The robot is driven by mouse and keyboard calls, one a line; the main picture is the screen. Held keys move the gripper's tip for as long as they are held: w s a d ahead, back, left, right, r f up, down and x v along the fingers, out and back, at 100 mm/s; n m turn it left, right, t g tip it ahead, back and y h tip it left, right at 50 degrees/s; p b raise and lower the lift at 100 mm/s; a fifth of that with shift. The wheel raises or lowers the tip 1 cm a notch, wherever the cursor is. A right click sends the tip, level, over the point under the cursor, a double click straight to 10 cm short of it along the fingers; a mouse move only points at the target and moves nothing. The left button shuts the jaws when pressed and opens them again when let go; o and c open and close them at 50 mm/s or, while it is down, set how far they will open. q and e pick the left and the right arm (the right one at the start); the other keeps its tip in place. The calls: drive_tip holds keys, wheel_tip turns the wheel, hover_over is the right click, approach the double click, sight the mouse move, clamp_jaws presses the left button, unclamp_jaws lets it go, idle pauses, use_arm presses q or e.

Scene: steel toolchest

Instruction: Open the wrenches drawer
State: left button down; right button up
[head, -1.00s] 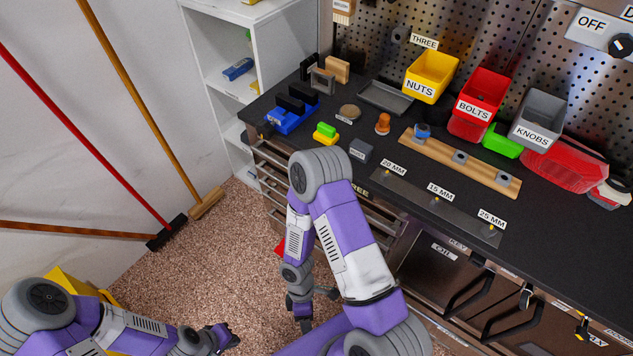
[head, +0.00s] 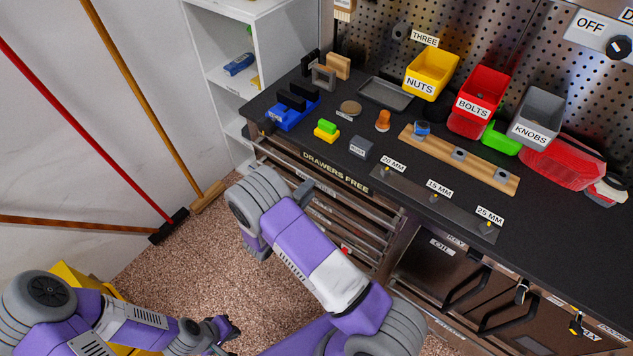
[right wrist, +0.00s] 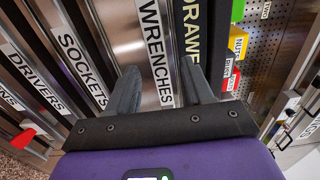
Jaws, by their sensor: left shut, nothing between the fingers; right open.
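The wrenches drawer (right wrist: 122,38) is the top one in the chest, its steel front marked by a WRENCHES label (right wrist: 154,50) in the right wrist view. It looks closed. My right gripper (right wrist: 160,78) is open and faces this drawer front, with the label showing between its two fingers; I cannot tell whether they touch it. In the head view the right gripper is mostly hidden behind my right wrist, near the chest's top left. My left gripper (head: 230,332) is shut and empty, low over the floor and away from the chest.
The sockets drawer (right wrist: 80,60) and drivers drawer (right wrist: 35,75) lie below. The black worktop (head: 300,140) above carries a blue vise, blocks, a tray and bins. Black-handled cabinet doors (head: 440,270) stand right. Brooms lean at the left wall; the floor (head: 190,260) between is clear.

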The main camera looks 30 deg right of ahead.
drive_tip(key=x, duration=0.4)
drive_tip(key=shift+w+d, duration=0.1)
drive_tip(key=shift+d, duration=0.3)
clamp_jaws()
